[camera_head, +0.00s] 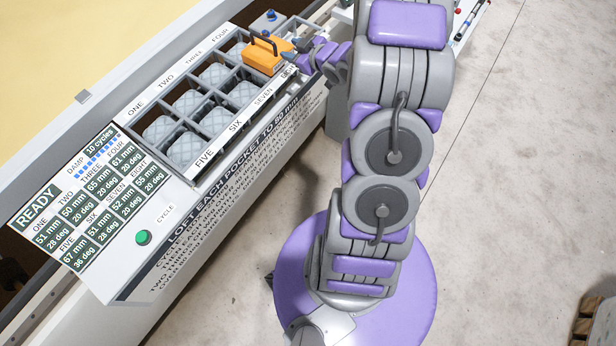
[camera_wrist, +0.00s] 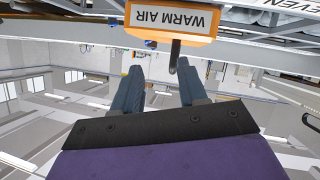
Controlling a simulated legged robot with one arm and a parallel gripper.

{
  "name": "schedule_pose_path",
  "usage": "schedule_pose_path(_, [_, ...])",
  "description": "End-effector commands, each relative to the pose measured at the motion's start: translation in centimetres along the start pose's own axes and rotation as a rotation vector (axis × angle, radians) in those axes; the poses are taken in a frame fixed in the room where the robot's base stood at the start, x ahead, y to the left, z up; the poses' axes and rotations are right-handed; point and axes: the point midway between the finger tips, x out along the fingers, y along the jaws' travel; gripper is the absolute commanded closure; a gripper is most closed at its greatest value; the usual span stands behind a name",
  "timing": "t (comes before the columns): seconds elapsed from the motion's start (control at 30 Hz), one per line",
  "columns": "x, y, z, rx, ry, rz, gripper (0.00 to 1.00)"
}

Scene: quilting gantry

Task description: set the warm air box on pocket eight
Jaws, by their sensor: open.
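The warm air box (camera_head: 262,57) is orange with a dark handle on top. In the head view it sits upright over pocket eight, in the near row beside the EIGHT label (camera_head: 288,71); the pocket beneath is hidden. In the wrist view the box (camera_wrist: 150,38) appears upside down with its WARM AIR label, just beyond the fingertips. Its dark handle (camera_wrist: 174,56) shows near the right finger. My gripper (camera_wrist: 158,78) is open, its two fingers apart with nothing held. In the head view my gripper (camera_head: 302,46) is just right of the box.
The other pockets hold pale quilted pads, such as pocket five (camera_head: 187,149). The display panel (camera_head: 88,192) reads READY, with a green CYCLE button (camera_head: 143,237) beside it. A blue knob (camera_head: 270,15) stands behind the box. A wooden pallet (camera_head: 596,325) lies lower right on otherwise clear floor.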

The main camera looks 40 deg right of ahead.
Motion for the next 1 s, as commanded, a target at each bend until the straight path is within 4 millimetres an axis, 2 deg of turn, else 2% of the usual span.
schedule_pose_path(0.03, [-0.3, 0.1, -1.2, -0.021, -0.06, 0.021, 0.58])
schedule_pose_path(0.17, [-2.1, 0.3, -2.1, -0.027, -0.247, 0.083, 0.58])
schedule_pose_path(0.27, [-4.3, -0.3, -2.9, -0.011, -0.381, 0.125, 0.58])
schedule_pose_path(0.47, [-10.6, -3.5, -4.4, 0.071, -0.63, 0.179, 0.58])
schedule_pose_path(0.67, [-18.3, -9.6, -5.5, 0.193, -0.852, 0.168, 0.58])
schedule_pose_path(0.9, [-29.1, -19.8, -6.0, 0.334, -1.117, 0.039, 0.58])
schedule_pose_path(1.0, [-33.1, -23.5, -6.0, 0.371, -1.207, -0.033, 0.58])
